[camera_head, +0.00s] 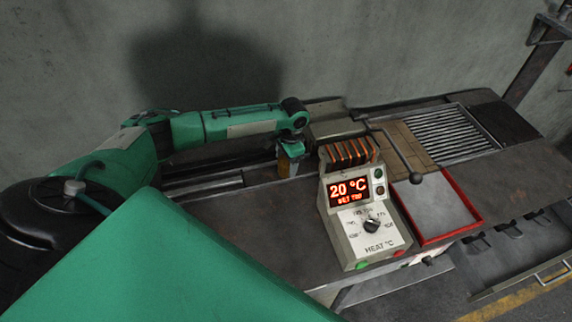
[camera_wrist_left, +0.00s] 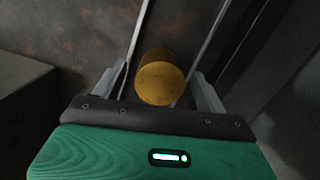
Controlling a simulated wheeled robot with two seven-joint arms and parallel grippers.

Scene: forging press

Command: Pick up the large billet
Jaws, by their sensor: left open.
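The billet is a short yellow-brown cylinder (camera_wrist_left: 160,82), its round end facing the left wrist camera. It is the only billet I can make out, so I cannot compare its size. In the head view, a small part of the billet (camera_head: 284,167) shows below my left gripper (camera_head: 288,158), at the back of the bench. In the left wrist view, my left gripper (camera_wrist_left: 160,88) is open, with one finger on each side of the billet and visible gaps. My right gripper is not in view.
A control box (camera_head: 365,225) reading 20 °C stands right of my left gripper, with orange coils (camera_head: 348,153) behind it. A red-rimmed tray (camera_head: 478,222) and a slatted grate (camera_head: 445,135) lie further right. The grey wall (camera_head: 400,50) is close behind.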

